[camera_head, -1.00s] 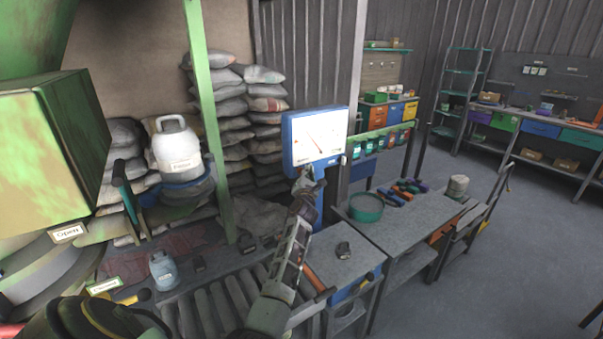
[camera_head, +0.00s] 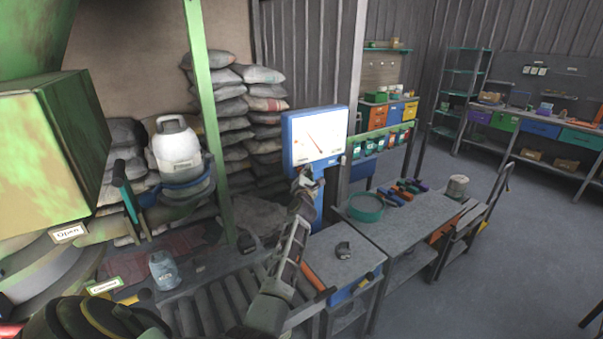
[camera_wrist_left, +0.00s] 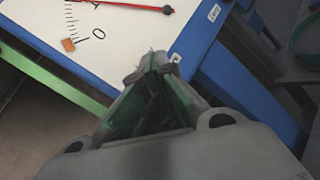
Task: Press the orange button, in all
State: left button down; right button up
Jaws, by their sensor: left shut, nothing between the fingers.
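The blue scale (camera_head: 287,142) stands behind the roller conveyor, its white dial face (camera_head: 319,136) turned toward me with a red needle. My left gripper (camera_head: 304,181) is just below the dial's lower edge, in front of the blue post. Its fingers are shut and empty, and they also show in the left wrist view (camera_wrist_left: 153,75), near the lower edge of the dial face (camera_wrist_left: 125,40). Two small white labels show along the dial's edge. My right gripper is not in view.
A workbench (camera_head: 400,215) with a green round sieve (camera_head: 365,207) and hand tools is right of the scale. A green post (camera_head: 205,110) stands left of it, near a white canister (camera_head: 177,150). Stacked sacks (camera_head: 262,90) are behind. Open floor lies at the right.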

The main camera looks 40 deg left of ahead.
pick_arm(q)
jog(key=shift+w+a, duration=0.15)
jog(key=shift+a, duration=0.35)
dwell(0.8)
jog(key=shift+d, duration=0.2)
dwell(0.3)
jog(key=shift+s+d+p, duration=0.15)
jog(key=shift+s+d, duration=0.1)
jog(key=shift+d, duration=0.3)
jog(key=shift+s+d+p, duration=0.15)
jog(key=shift+s+d, duration=0.1)
jog(key=shift+d, duration=0.25)
jog(key=shift+s+d, duration=0.3)
jog(key=shift+d, duration=0.5)
jog(key=shift+s+d, duration=0.35)
jog(key=shift+d, duration=0.4)
jog(key=shift+s+d, duration=0.3)
jog(key=shift+d, duration=0.5)
